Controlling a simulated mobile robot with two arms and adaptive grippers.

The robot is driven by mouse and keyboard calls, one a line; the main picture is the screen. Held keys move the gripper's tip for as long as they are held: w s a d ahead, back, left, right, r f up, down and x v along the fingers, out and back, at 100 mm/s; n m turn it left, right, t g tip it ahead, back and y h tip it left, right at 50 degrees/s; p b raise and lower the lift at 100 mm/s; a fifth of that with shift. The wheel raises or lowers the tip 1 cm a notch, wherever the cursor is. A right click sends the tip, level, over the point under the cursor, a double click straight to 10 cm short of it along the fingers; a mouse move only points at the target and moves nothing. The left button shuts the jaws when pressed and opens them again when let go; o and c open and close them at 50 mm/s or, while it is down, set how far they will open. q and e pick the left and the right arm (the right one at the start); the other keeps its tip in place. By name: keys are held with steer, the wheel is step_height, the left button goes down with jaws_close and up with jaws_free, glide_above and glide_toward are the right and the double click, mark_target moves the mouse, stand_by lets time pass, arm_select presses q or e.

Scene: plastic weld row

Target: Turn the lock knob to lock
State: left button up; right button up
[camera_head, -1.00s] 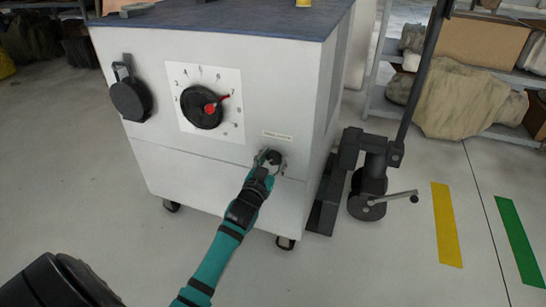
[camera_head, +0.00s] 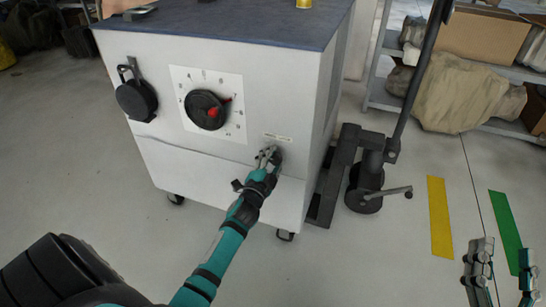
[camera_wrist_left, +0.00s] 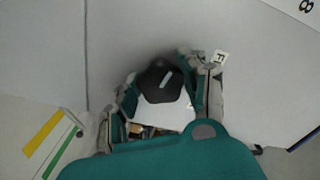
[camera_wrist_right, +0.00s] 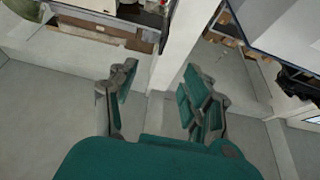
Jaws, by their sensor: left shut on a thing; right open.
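The dark lock knob (camera_head: 277,157) sits low on the right of the white cabinet's front, under a small label (camera_head: 277,137). My left gripper (camera_head: 267,157) is at the knob and shut on it. In the left wrist view the round black knob (camera_wrist_left: 160,80), with a short pale tilted mark on its face, lies between my left fingers (camera_wrist_left: 163,95). The fingers partly hide the knob in the head view. My right gripper (camera_head: 504,268) is open and empty over the floor at the lower right. Its spread fingers show in the right wrist view (camera_wrist_right: 158,100).
The white cabinet (camera_head: 160,160) stands on casters. Its front carries a black dial with a red pointer (camera_head: 206,111) and a black round fitting (camera_head: 136,98). A dark post stand (camera_head: 370,180) is beside it. Shelves with boxes (camera_head: 480,42) stand behind.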

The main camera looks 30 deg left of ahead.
arm_select(q)
steer(key=m, duration=0.2)
steer(key=shift+m, duration=2.1)
arm_select(e)
steer(key=shift+w+f+g+h, duration=0.2)
steer(key=shift+f+g, duration=0.1)
steer(key=shift+f, duration=0.2)
steer(key=shift+w+f+g+h, duration=0.2)
steer(key=shift+f+g, duration=0.1)
steer(key=shift+f, duration=0.15)
arm_select(q)
steer(key=shift+m, duration=0.3)
arm_select(e)
steer(key=shift+d, duration=0.1)
arm_select(q)
steer(key=o, duration=1.2)
